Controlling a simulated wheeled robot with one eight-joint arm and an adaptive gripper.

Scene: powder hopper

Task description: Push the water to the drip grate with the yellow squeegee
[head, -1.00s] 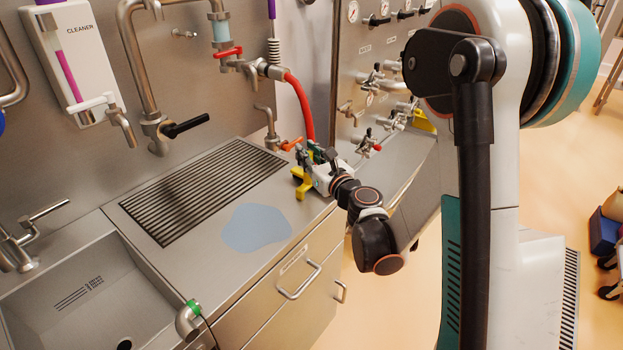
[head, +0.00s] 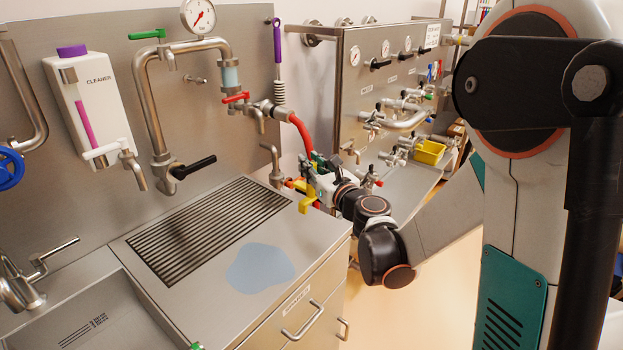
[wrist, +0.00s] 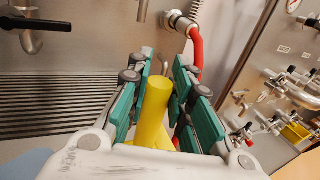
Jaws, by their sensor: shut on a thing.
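The water (head: 260,268) is a flat blue-grey puddle on the steel counter, in front of the drip grate (head: 208,230), a dark slatted panel. A bare strip of counter lies between them. The puddle's edge shows at the lower left of the wrist view (wrist: 25,163). My gripper (head: 314,178) is at the counter's right end, to the right of the puddle and grate. It is shut on the yellow squeegee (wrist: 153,112), whose handle stands between the green finger pads in the wrist view. The squeegee's lower part is mostly hidden by my gripper; I cannot tell whether it touches the counter.
A sink (head: 95,320) is at the left. A red hose (head: 302,133) and taps hang behind my gripper. A black-handled tap (head: 185,168) stands over the grate's back edge. A panel of gauges and valves (head: 385,80) is to the right. The counter around the puddle is clear.

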